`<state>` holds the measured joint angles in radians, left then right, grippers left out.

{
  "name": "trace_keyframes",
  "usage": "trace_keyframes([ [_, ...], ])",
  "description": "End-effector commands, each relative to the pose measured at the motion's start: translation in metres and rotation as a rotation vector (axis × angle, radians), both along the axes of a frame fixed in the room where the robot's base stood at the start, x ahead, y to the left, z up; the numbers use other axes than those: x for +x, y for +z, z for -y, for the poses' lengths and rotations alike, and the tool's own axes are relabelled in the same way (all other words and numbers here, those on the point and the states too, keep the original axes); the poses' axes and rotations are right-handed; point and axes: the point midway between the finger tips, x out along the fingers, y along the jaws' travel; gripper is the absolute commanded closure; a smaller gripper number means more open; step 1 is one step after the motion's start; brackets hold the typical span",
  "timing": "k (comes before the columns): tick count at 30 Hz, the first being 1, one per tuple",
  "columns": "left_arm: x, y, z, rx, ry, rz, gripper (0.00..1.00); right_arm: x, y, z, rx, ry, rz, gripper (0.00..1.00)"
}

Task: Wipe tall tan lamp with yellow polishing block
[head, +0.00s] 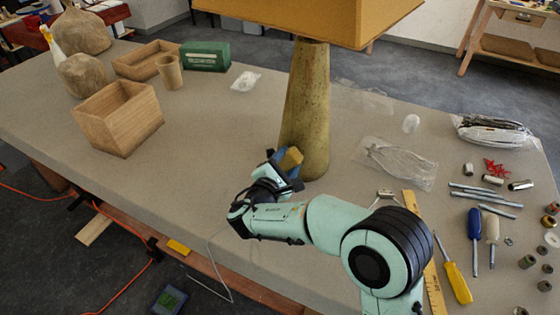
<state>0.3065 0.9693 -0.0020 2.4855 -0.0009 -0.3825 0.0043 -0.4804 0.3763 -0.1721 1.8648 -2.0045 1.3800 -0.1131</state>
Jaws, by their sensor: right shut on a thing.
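The tall tan lamp (308,105) stands upright on the table, with a wide mustard-coloured shade at the top of the head view, cut off by the frame edge. My right gripper (286,163) is at the lower left side of the lamp's body, near its base. It is shut on the yellow polishing block (291,158), which shows between the fingers beside the lamp. The block looks close against the lamp, but I cannot tell whether they touch. My left gripper is not in view.
A wooden box (118,118), a cup (169,72) and a green box (205,56) stand at the left. The table's front left area is clear.

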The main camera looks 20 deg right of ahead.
Motion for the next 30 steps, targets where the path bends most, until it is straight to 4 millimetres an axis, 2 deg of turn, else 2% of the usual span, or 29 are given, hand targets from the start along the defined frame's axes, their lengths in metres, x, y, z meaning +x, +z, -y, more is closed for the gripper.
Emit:
trace_keyframes([
  [1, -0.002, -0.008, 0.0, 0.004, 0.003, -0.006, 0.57, -0.002, -0.003, 0.005, -0.002, -0.006, -0.001, 0.73],
  [7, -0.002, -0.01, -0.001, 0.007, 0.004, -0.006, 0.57, -0.008, -0.003, 0.01, -0.002, -0.009, -0.001, 0.73],
  [17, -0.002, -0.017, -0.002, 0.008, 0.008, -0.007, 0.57, -0.029, -0.004, 0.027, -0.002, -0.012, -0.001, 0.73],
  [30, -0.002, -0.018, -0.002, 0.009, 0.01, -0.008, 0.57, -0.033, -0.004, 0.026, -0.002, -0.008, -0.002, 0.73],
])
